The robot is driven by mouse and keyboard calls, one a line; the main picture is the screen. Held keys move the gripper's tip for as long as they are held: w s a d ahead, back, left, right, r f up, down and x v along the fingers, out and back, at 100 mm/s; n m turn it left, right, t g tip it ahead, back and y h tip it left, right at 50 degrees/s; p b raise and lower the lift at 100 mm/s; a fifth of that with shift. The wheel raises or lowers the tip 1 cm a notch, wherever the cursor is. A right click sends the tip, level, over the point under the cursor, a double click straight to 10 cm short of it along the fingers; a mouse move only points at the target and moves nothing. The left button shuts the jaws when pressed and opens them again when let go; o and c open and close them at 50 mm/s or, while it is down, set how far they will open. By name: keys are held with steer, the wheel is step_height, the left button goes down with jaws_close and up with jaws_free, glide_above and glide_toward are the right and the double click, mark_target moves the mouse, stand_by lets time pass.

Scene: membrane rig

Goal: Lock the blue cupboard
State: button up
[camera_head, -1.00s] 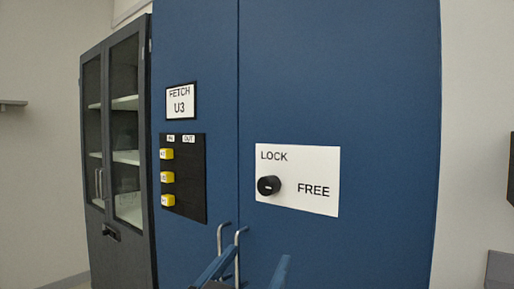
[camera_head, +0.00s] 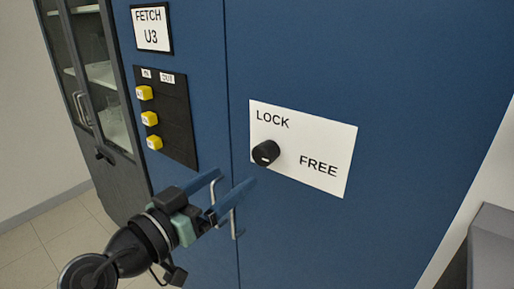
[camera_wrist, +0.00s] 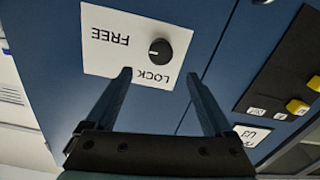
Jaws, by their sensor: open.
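The blue cupboard (camera_head: 350,60) stands shut in front of me, its two doors meeting at a vertical seam. A white plate (camera_head: 325,135) on its right door reads LOCK at upper left and FREE at right. A black round knob (camera_head: 265,152) with a small white mark sits on the plate. In the wrist view the mark on the knob (camera_wrist: 160,51) is on the side facing FREE. My gripper (camera_head: 235,178) is open and empty, below and left of the knob. In the wrist view the knob lies beyond and between the fingertips (camera_wrist: 159,75), apart from them.
Two metal door handles (camera_head: 234,222) stick out by the seam, close behind my fingers in the head view. A black panel with yellow blocks (camera_head: 150,118) and a FETCH U3 sign (camera_head: 152,28) are on the left door. A dark glass-door cabinet (camera_head: 95,80) stands at left.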

mark_target(260, 156)
steer(key=p+x, duration=0.2)
steer(key=x, duration=0.7)
steer(key=shift+w+d, duration=0.2)
steer(key=shift+w, duration=0.1)
steer(key=shift+c, duration=0.4)
steer(key=c, duration=1.3)
